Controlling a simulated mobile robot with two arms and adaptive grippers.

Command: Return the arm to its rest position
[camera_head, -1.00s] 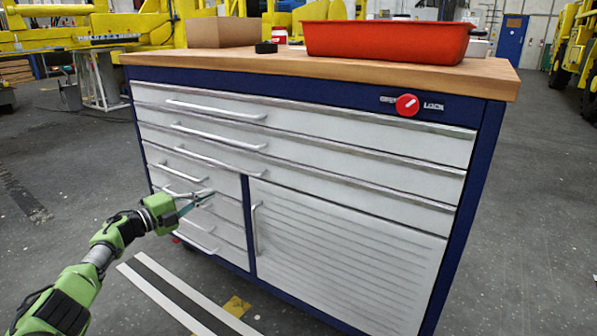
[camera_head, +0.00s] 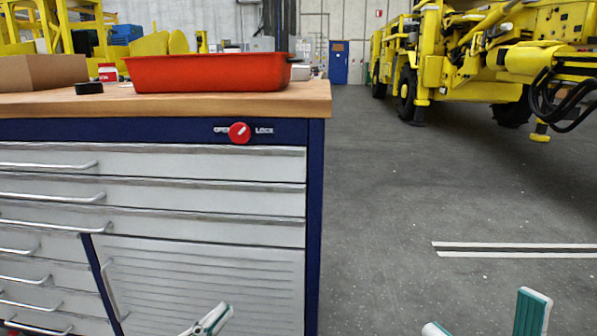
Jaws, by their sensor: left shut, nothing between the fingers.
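My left gripper (camera_head: 212,320) shows only its fingertips at the bottom edge, in front of the cabinet's ribbed door. Its fingers are together with nothing between them. My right gripper (camera_head: 486,318) shows at the bottom right, two white and teal fingertips spread apart with empty floor visible between them. Both arms behind the fingertips are out of the picture.
A blue tool cabinet (camera_head: 314,225) with grey drawers and a wooden top fills the left. A red tray (camera_head: 205,74), a black round item (camera_head: 89,88) and a cardboard box (camera_head: 40,72) stand on it. Yellow machinery (camera_head: 455,55) is at the back right. The floor between is clear.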

